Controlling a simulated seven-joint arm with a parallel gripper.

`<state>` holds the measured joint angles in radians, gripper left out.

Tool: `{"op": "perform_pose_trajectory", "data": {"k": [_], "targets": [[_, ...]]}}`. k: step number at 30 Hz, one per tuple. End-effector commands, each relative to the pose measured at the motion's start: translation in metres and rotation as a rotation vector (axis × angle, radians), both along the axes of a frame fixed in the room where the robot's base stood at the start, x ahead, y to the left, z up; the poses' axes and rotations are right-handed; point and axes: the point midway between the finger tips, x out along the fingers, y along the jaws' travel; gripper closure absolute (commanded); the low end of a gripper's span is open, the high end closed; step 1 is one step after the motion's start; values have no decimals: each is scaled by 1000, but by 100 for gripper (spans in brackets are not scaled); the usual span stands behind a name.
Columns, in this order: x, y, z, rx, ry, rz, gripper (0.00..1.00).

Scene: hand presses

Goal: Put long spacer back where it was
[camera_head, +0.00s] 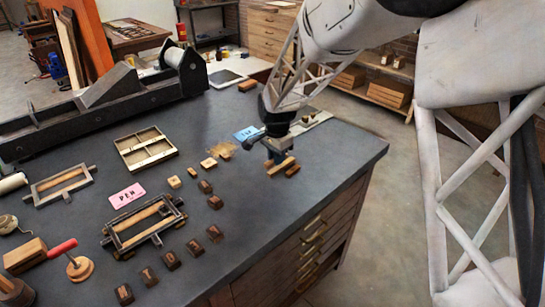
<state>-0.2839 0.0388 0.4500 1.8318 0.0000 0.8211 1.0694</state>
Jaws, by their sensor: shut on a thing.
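My gripper (277,158) points down near the right edge of the dark bench top. It is shut on a light wooden bar, which looks like the long spacer (281,166). The bar lies at or just above the bench top; I cannot tell if it touches. Another wooden bar (293,171) is close beside it on the right. The fingertips are small and partly hidden by the gripper body. Small pale wooden blocks lie to the left, one of them here (208,163).
The bench top (225,240) holds a pink PEN card (127,195), a blue card (246,133), a divided wooden tray (146,148) and a framed press bed (143,224). Several dark letter blocks (215,234) curve along the front.

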Motion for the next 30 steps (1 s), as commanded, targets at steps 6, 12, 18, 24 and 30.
{"op": "perform_pose_trajectory", "data": {"k": [6, 12, 18, 24, 30], "targets": [[29, 8, -3, 0, 0, 0, 100], [46, 13, -5, 1, -1, 0, 100], [49, 14, -5, 0, 0, 0, 100], [49, 14, -5, 0, 0, 0, 100], [49, 14, -16, -1, 2, 0, 100]]}}
